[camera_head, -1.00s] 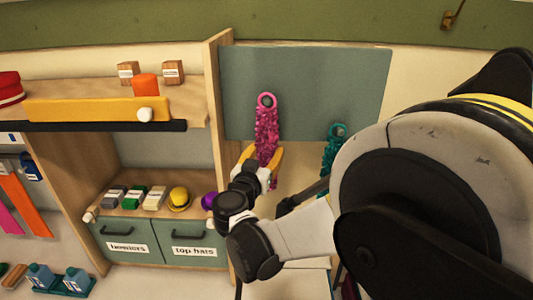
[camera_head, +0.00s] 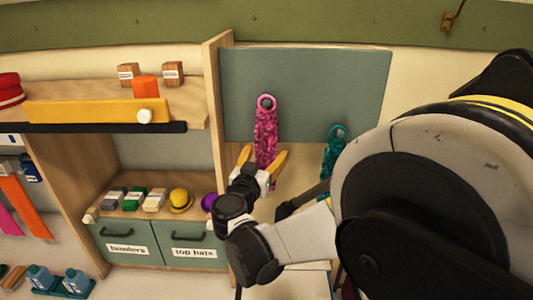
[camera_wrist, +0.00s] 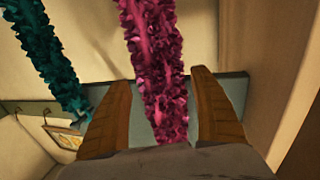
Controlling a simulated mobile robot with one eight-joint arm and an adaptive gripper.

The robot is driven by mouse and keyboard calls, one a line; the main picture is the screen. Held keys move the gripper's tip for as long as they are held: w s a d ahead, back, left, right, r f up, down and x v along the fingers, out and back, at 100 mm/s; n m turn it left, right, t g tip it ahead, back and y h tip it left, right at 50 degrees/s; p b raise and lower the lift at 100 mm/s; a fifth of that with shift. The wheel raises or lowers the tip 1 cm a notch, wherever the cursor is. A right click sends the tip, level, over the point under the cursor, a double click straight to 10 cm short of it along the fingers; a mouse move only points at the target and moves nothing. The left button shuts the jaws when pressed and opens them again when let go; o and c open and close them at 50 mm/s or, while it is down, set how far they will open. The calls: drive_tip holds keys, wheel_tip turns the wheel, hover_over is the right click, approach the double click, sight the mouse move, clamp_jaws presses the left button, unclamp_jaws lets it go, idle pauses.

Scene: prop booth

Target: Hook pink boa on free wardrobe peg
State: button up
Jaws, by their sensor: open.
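The pink boa (camera_head: 266,135) hangs straight down against the grey-green panel (camera_head: 335,85), its loop at the top against the panel. A small dark spot shows inside the loop; I cannot make out the peg clearly. My gripper (camera_head: 264,157) is open, with its yellow fingers on either side of the boa's lower end. In the wrist view the pink boa (camera_wrist: 154,65) runs between the spread fingers (camera_wrist: 162,100), with a gap on each side. A teal boa (camera_head: 335,150) hangs lower to the right; it also shows in the wrist view (camera_wrist: 47,60).
A wooden upright (camera_head: 217,120) stands close to the left of the panel. Left of it, a shelf holds a yellow hat (camera_head: 180,199) and several small boxes above drawers (camera_head: 195,244) labelled bowlers and top hats. My arm covers the lower right.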

drive_tip(key=v, duration=1.1)
drive_tip(key=s+d+f+n+g+b, duration=0.1)
drive_tip(key=s+d+f+g+b, duration=0.25)
drive_tip(key=d+f+b, duration=0.45)
drive_tip(key=s+d+f+g+b, duration=0.3)
drive_tip(key=d+f+g+b, duration=0.15)
drive_tip(key=d+f, duration=0.6)
drive_tip(key=s+d+f+n+g+y+b, duration=0.2)
drive_tip(key=s+f+y+b, duration=0.3)
drive_tip(key=s+f+b, duration=0.5)
drive_tip(key=s+d+f, duration=0.1)
drive_tip(key=s+f, duration=0.1)
drive_tip(key=s, duration=0.2)
drive_tip(key=shift+w+a+f, duration=0.1)
drive_tip(key=shift+f, duration=0.05)
